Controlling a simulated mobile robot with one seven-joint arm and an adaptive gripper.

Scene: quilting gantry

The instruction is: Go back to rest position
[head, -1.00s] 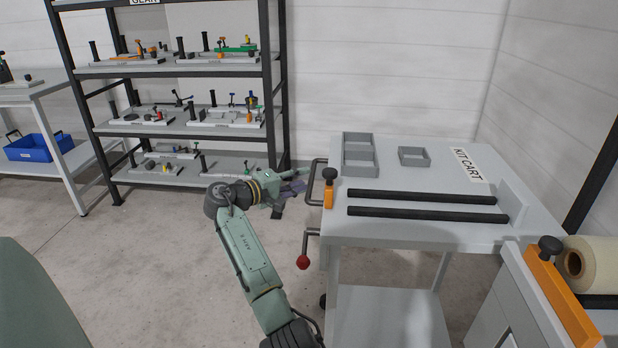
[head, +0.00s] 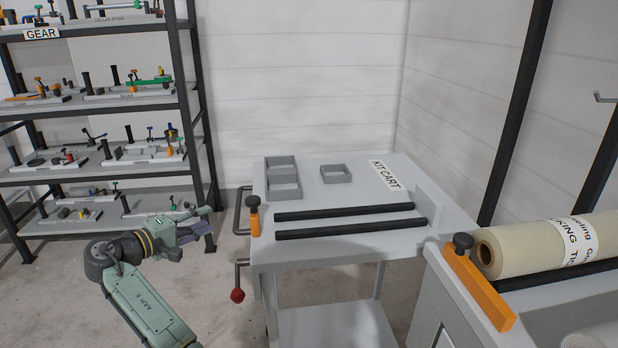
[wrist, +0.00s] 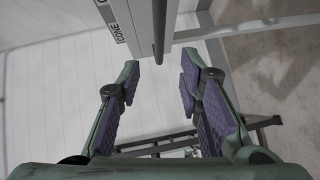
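My gripper (head: 188,230) is at the end of my green arm, at the lower left of the head view. It is in the air to the left of the kit cart (head: 345,245), apart from the cart's handle. In the wrist view my gripper (wrist: 158,85) has its two purple-padded fingers spread apart, with nothing between them. A grey frame edge and a dark bar show beyond the fingertips.
The gear shelf (head: 110,107) with several loaded trays stands at the back left. The kit cart carries grey bins (head: 283,178) and two black rails (head: 345,211). A fabric roll (head: 545,247) lies on a bench at the right. Floor around my arm is clear.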

